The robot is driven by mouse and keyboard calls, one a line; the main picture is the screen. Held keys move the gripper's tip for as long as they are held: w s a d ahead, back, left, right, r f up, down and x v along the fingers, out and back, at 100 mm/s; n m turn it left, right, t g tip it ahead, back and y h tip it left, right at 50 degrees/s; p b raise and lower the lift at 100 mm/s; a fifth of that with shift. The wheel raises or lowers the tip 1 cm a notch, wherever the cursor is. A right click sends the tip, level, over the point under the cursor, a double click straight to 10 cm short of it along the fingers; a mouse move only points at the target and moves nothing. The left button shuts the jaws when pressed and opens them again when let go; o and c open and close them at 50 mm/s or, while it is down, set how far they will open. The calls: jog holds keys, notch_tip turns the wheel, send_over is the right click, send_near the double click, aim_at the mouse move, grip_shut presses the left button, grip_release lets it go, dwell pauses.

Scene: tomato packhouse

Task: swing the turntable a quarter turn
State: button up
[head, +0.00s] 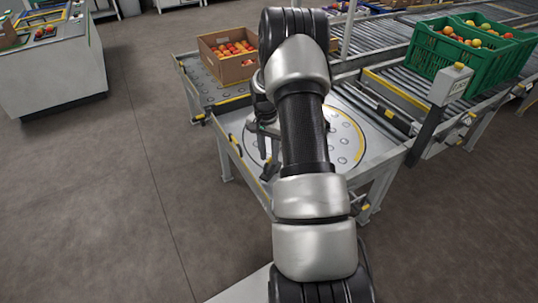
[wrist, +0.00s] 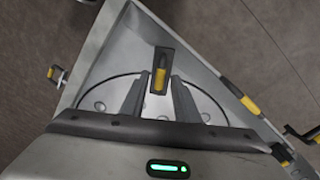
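The turntable (head: 347,128) is a round grey plate with ball rollers and a yellow arc, set in a metal table. My arm hides much of it in the head view. Part of its edge and some rollers (wrist: 97,106) show in the wrist view. A black and yellow handle (wrist: 160,72) stands at the turntable's near edge. My gripper (wrist: 159,76) is open, with its two dark fingers apart and the handle between or just beyond their tips. I cannot tell whether they touch it. In the head view my gripper (head: 268,156) is low over the turntable's left side.
A cardboard box of tomatoes (head: 229,66) stands on a ball-roller table behind the turntable. A green crate of tomatoes (head: 455,60) sits on the roller conveyor (head: 385,98) at right. A control post (head: 447,88) stands beside the conveyor. The floor at left is clear.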

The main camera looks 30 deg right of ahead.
grip_shut()
jog(key=shift+s, duration=0.1)
